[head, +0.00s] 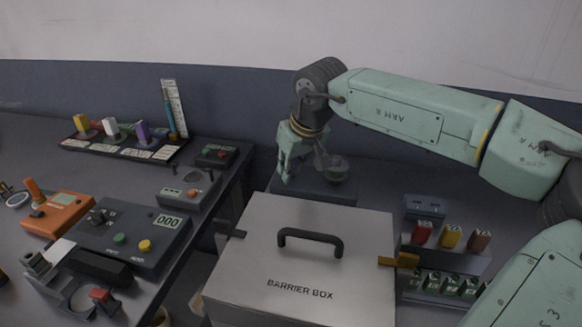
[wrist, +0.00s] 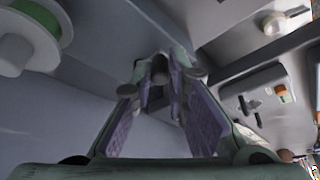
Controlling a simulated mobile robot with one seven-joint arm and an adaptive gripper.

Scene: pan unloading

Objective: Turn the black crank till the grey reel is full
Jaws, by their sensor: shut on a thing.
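My gripper (head: 287,176) hangs over a dark grey block-shaped stand (head: 325,190) behind the barrier box. In the wrist view its two purple-padded fingers (wrist: 160,78) close together on a small dark knob, which I take as the handle of the black crank (wrist: 158,74). The fingers hide most of the crank. A round grey reel (head: 336,168) sits just right of the gripper on the stand. In the wrist view a pale-flanged spool with green winding (wrist: 38,22) shows at the top left corner. I cannot tell how full the grey reel is.
A barrier box (head: 250,255) with a dark handle stands in front of the stand. A table (head: 215,160) with control boxes is at left, including an orange one (head: 60,213). Coloured blocks (head: 450,237) stand in a holder at right.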

